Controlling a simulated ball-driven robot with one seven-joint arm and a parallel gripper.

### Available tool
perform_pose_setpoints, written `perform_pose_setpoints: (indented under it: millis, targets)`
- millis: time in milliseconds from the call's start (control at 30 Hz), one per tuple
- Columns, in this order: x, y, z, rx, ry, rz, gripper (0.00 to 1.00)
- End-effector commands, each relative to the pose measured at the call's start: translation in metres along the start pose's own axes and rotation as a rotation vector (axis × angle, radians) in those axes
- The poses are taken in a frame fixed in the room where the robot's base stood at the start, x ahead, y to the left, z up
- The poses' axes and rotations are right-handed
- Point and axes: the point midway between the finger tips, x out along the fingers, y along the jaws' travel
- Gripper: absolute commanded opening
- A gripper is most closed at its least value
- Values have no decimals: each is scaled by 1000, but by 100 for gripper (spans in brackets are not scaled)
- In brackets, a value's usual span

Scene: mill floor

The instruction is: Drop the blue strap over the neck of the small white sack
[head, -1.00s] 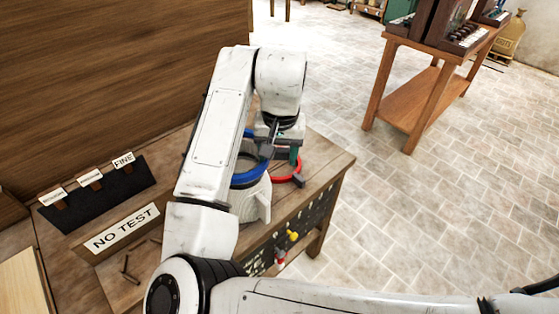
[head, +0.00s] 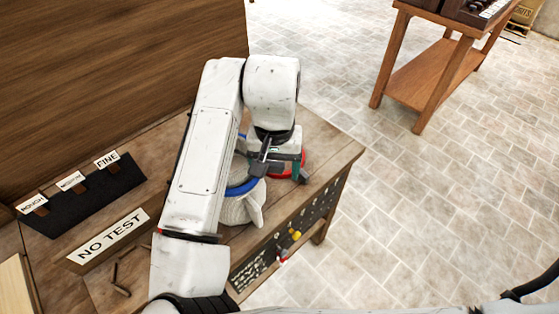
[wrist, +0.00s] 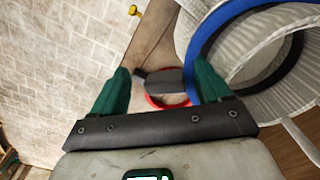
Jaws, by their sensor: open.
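The blue strap (head: 243,187) is a stiff ring with a dark grey tab (wrist: 165,80). The small white sack (head: 245,208) stands on the bench, partly hidden behind my arm. In the wrist view the blue strap (wrist: 191,58) encircles the pale cloth of the sack (wrist: 265,45). How low it sits on the far side is hidden in the head view. My gripper (head: 280,166) is beside the sack.
A red strap (wrist: 155,101) lies on the bench (head: 335,150) just beyond the tab. A NO TEST sign (head: 112,236) and a dark rack with labels (head: 85,193) are at left. A wooden stand (head: 425,75) is far right, with clear floor between.

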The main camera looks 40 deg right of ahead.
Motion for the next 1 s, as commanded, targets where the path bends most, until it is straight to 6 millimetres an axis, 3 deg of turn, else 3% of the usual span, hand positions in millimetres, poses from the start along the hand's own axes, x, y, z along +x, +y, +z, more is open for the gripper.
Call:
perform_pose_setpoints:
  millis: [33,700,867,1000]
  targets:
    - [8,-1,6,-19,-26,7,88]
    - [5,0,7,-23,-31,6,88]
    - [-11,-1,6,-21,-27,3,88]
    - [-40,-1,4,-17,-20,-2,88]
